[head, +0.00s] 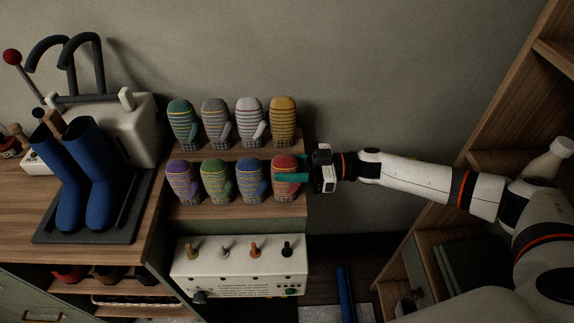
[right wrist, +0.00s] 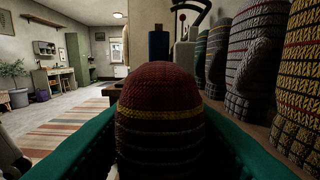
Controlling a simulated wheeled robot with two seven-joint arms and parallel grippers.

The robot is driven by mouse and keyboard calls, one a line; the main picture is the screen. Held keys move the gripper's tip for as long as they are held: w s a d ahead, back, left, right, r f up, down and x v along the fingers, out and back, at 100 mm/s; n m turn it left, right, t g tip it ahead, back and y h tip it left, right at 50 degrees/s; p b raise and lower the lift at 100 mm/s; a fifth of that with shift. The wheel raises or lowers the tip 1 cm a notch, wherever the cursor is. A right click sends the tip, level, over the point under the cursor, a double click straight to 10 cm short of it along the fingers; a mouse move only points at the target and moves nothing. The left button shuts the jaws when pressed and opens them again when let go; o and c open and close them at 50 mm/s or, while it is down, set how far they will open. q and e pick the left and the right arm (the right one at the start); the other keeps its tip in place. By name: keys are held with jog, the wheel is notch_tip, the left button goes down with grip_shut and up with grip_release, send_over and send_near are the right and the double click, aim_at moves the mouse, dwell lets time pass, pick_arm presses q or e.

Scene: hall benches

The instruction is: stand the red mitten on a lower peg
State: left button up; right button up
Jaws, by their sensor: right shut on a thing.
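The red mitten (head: 284,163), striped with a grey cuff, is upright at the right end of the lower mitten row. My right gripper (head: 289,177) reaches in from the right and is shut on it, a teal finger across its front. In the right wrist view the red mitten (right wrist: 158,105) fills the space between the teal fingers, a yellow band across it. Its underside is hidden there, and I cannot tell whether it touches the step. Any peg under it is hidden. My left gripper is out of view.
Purple (head: 182,182), green (head: 215,180) and blue (head: 252,178) mittens stand close on its left. Several more stand on the step behind. A white box (head: 240,272) with short coloured pegs sits below in front. Blue boots (head: 84,175) stand on a dark tray at left.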

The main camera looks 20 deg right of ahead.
jog(key=shift+f, duration=0.25)
dwell(0.4)
jog(key=o, duration=1.1)
